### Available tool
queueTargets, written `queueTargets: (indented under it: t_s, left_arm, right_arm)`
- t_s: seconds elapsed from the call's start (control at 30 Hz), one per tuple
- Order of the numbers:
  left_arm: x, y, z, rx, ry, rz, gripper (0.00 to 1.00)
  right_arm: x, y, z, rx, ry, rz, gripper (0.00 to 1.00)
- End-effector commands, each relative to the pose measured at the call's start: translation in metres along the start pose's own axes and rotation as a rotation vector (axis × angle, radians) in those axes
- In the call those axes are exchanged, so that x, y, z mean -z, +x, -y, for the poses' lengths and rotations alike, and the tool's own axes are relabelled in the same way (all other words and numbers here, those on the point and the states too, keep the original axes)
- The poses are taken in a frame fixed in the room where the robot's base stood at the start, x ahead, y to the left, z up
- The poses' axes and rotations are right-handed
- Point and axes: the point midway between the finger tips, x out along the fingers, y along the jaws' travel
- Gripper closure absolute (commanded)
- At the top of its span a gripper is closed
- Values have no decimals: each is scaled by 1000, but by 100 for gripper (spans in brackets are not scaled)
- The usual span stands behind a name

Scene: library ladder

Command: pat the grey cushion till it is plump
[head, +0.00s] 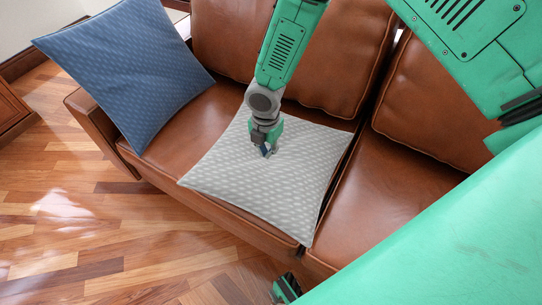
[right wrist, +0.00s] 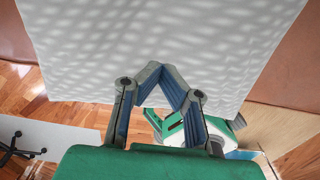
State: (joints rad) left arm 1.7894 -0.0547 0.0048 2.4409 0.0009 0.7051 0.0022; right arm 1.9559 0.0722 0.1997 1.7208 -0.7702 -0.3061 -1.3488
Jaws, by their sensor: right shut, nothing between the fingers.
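The grey cushion (head: 290,190) lies flat on the brown leather sofa seat, its pale surface covered in small woven marks. My right gripper (head: 266,152) reaches down from the top of the head view and is over the cushion's upper middle. Its fingers are shut, with nothing between them. In the right wrist view the closed fingertips (right wrist: 163,70) are in front of the grey cushion (right wrist: 215,40), which fills the upper part. I cannot tell whether the fingertips touch the cloth. My left gripper is not in view.
A blue cushion (head: 130,75) leans against the sofa's left arm. The brown leather sofa (head: 425,150) has back cushions behind the grey cushion and a free seat to its right. Wooden floor (head: 70,215) lies open in front.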

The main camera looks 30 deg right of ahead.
Motion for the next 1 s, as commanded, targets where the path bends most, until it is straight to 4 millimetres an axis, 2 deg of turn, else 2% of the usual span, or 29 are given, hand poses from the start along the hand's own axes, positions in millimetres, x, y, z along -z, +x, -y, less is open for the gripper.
queueTargets:
  t_s: [0.27,1.0]
  left_arm:
    - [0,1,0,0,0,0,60]
    - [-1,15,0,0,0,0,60]
  right_arm:
    - [1,1,0,1,0,1,100]
    - [0,28,0,0,0,1,100]
